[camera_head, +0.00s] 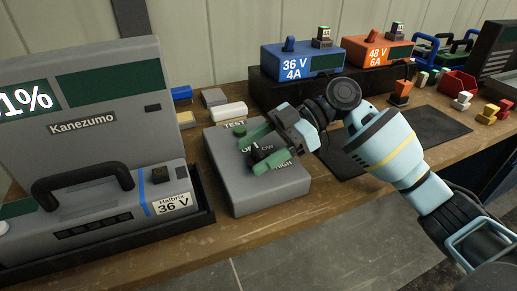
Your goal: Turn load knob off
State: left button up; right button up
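The load box (240,195) is a grey slope-topped unit on the bench, with the labels TEST, OW and HIGH legible and another label partly covered. A small dark load knob (256,154) shows on its top face, partly hidden by my gripper. My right gripper (250,154) comes in from the right, with its two green fingers spread over the box, one on the far side of the knob and one on the near side. The fingers look apart, with box surface and lettering visible between them. Contact with the knob cannot be made out. My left gripper is not in view.
The grey Kanezumo unit (105,105) and a battery marked 36 V (165,182) stand close on the left. Blue (298,65) and orange (378,52) chargers stand behind on a black riser. A dark mat (430,130) and small coloured parts lie to the right.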

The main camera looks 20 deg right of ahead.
jog(key=v, duration=0.7)
jog(key=shift+d+r, duration=0.15)
jog(key=shift+d, duration=0.2)
dwell(0.4)
